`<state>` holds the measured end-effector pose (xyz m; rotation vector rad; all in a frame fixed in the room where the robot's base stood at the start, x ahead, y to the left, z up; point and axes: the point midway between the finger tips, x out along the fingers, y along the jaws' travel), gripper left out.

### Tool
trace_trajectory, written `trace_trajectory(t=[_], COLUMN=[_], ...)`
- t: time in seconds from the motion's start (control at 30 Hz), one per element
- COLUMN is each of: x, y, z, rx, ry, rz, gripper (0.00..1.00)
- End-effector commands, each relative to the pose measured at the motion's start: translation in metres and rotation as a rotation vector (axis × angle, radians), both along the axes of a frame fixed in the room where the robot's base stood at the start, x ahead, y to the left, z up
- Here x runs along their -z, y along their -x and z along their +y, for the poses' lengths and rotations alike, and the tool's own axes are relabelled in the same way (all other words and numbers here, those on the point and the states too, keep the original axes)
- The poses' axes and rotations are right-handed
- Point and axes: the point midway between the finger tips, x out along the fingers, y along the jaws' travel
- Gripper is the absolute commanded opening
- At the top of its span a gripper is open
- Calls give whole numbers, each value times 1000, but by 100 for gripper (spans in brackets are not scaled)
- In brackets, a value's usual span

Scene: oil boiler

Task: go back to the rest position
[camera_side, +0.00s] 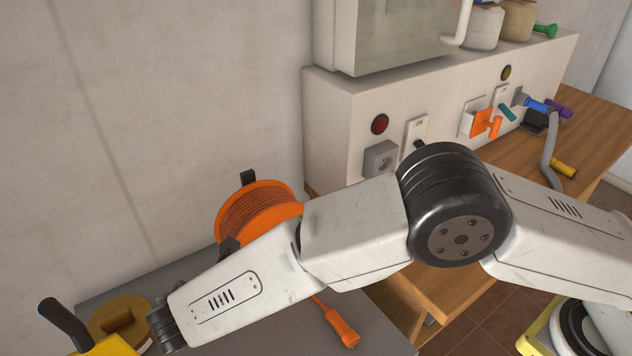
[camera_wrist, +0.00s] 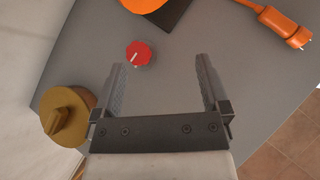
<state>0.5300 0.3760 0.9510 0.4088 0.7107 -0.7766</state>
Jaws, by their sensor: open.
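My gripper (camera_wrist: 162,90) is open in the wrist view, with nothing between its two dark fingers. It is over the grey tabletop (camera_wrist: 165,98), with a red knob (camera_wrist: 138,54) in view just beyond the left fingertip. In the side view my arm stretches across the picture to the lower left. My fingers cannot be made out there; only the dark wrist end shows near the brass-coloured lidded object (camera_side: 122,318).
An orange cable reel (camera_side: 258,212) stands behind my arm, and its orange plug (camera_side: 342,326) lies on the grey tabletop. A yellow object with a black handle (camera_side: 64,322) is at the lower left. The white boiler panel (camera_side: 340,130) with switches and sockets stands behind.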

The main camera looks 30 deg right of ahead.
Motion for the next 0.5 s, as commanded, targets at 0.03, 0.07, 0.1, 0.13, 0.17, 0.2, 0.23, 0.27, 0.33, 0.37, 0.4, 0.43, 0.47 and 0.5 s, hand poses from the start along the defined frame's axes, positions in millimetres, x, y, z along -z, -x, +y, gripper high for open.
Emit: trace_trajectory(t=[0.03,0.07,0.1,0.13,0.17,0.2,0.23,0.27,0.33,0.37,0.4,0.43,0.47,0.5], x=[-8,-11,-15,-18,-21,-24,-26,-29,-35,-37,-40,-42,-44,-47], y=[-1,-1,-2,-2,-2,-3,-3,-3,-3,-3,-2,-1,0,2], z=[-12,-18,-28,-36,-43,-55,-64,-72,-95,-104,-118,-128,-138,-151], rx=[37,59,93,120,149,190,224,258,347,387,442,485,529,587], ry=[-35,-55,-84,-106,-130,-162,-185,-211,-271,-298,-332,-361,-387,-423], rz=[10,18,26,30,35,40,45,47,49,49,47,46,42,37], gripper=[96,96,96,96,96,96,96,96,96,96,96,96,96,96])
